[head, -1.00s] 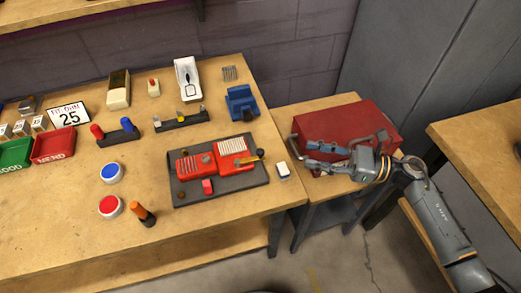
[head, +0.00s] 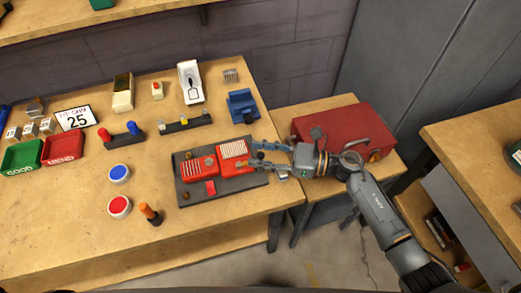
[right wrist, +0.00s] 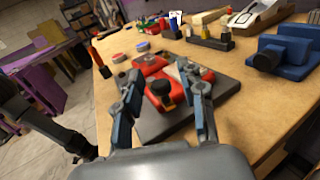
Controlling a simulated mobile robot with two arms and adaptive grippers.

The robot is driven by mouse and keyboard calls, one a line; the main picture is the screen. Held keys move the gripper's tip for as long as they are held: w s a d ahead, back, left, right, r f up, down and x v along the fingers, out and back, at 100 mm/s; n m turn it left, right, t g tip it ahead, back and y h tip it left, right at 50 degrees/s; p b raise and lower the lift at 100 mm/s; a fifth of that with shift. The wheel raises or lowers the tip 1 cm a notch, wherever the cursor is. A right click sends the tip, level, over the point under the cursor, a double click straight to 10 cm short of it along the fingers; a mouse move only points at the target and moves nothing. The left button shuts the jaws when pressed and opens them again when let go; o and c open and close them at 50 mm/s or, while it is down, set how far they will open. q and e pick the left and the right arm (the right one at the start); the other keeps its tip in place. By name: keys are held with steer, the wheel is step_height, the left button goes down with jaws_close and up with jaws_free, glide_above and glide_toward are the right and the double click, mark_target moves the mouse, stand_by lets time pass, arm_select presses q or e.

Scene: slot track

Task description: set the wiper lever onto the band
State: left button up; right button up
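The red device (head: 203,165) lies on a dark base plate (head: 245,184), with pale ribbed strips (head: 233,150) on its top. I cannot tell for sure which part is the band. A black knob on a brass-coloured piece, apparently the wiper lever (right wrist: 165,92), sits at the device's near end in the right wrist view. My right gripper (head: 256,154) reaches over the plate's right end, hiding the lever in the head view. In the right wrist view my right gripper (right wrist: 163,104) is open, its fingers on either side of the knob. My left gripper is out of view.
A blue vise (head: 242,104) stands behind the plate's right end. A small white-and-blue block (head: 283,177) lies under my right arm. A red toolbox (head: 345,130) sits on the side table. An orange-handled tool (head: 150,214) and round buttons (head: 119,174) stand left of the plate.

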steer(key=shift+a, duration=0.15)
jaws_close()
